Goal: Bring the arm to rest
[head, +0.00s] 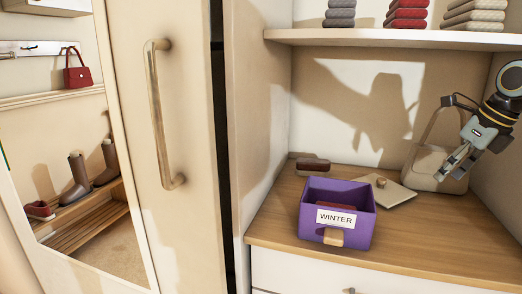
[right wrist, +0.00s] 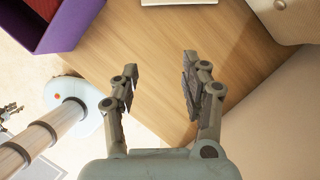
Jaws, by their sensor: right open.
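My right gripper (head: 456,163) is raised at the right side of the head view, in front of the beige handbag and above the wooden counter (head: 430,246). Its two fingers are apart with nothing between them, as the right wrist view (right wrist: 160,84) shows. It is apart from the purple box marked WINTER (head: 313,233), which stands open on the counter to its left with something red inside. My left gripper does not show in the head view.
A pale lid with a knob (head: 398,195) lies behind the box, beside the beige handbag (head: 424,181). A dark brush-like item (head: 313,167) lies at the back left. A shelf (head: 400,39) with folded clothes runs above. A mirrored sliding door (head: 120,235) is at left.

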